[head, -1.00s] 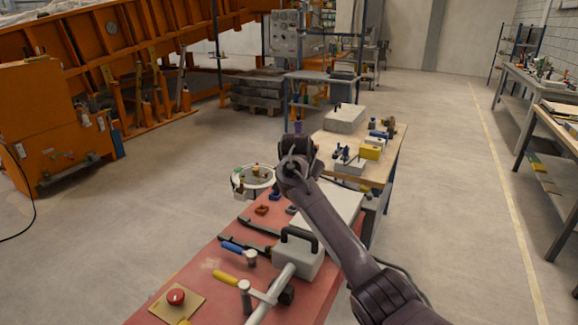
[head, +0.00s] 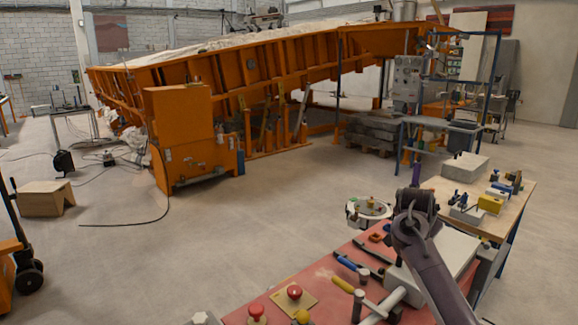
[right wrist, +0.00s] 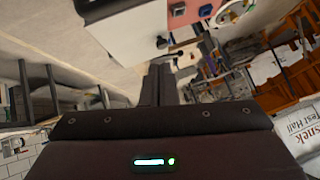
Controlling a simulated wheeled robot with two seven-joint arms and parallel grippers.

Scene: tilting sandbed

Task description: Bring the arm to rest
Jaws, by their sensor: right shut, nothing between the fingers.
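My right arm comes in from the lower right in the head view and reaches over the red-topped bench (head: 262,296). My right gripper (head: 415,173) is at its far end, seen from behind, with the wrist hiding much of it. In the right wrist view the two dark fingers (right wrist: 158,84) are together and hold nothing. The picture shows no clear contact between the gripper and the bench or its tools. My left gripper is in neither current view.
The red bench holds red push buttons (head: 294,292), a blue-handled tool (head: 346,262) and a yellow-handled tool (head: 343,285). A round white tray (head: 368,211) stands behind it. A wooden-topped table (head: 514,208) is at right. The orange sandbed (head: 270,85) stands behind open floor (head: 240,225).

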